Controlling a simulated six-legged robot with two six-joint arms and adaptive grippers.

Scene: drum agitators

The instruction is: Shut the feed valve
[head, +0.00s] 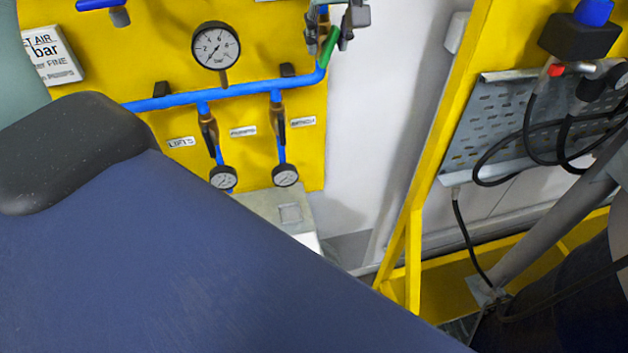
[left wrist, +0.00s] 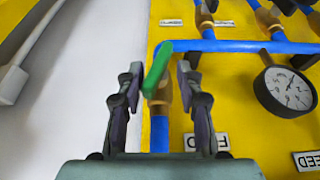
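A valve with a green lever (left wrist: 157,68) and a brass body (left wrist: 160,97) sits on a blue pipe (left wrist: 159,134) in the left wrist view. The lever is slightly slanted to the pipe line. My left gripper (left wrist: 160,72) is open, with one finger on each side of the lever and a visible gap to both. In the head view the green lever (head: 331,46) shows at the top, beside the left gripper (head: 333,32), which is partly cut off. A label reading FEED (left wrist: 306,160) is upside down in the wrist view. My right gripper is not in view.
The yellow panel (head: 300,165) carries a blue pipe (head: 245,89), a large gauge (head: 216,46) and two small gauges with valves below. Another yellow frame with a perforated plate (head: 490,130) and black cables stands right. My blue arm link covers the lower left.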

